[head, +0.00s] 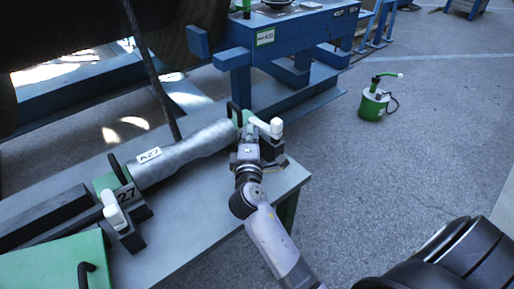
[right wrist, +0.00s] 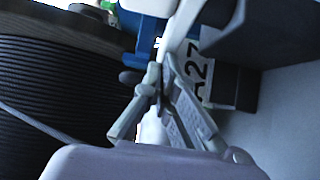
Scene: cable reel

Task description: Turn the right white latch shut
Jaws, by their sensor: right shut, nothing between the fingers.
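The right white latch (head: 266,127) is a white handle at the right end of the silver-grey cable joint (head: 185,156), beside a green block. My right gripper (head: 247,149) is right up against the latch, on its near side, shut and empty. In the right wrist view its closed fingertips (right wrist: 160,78) are just below a white bar (right wrist: 181,28), which looks like the latch. I cannot tell whether they touch. The left white latch (head: 113,210) stands at the joint's other end. My left gripper is out of view.
A dark cable reel (right wrist: 50,105) and blue steel frame (head: 235,60) are behind. A green pump (head: 373,103) stands on the floor to the right. A green box (head: 55,262) is at the lower left.

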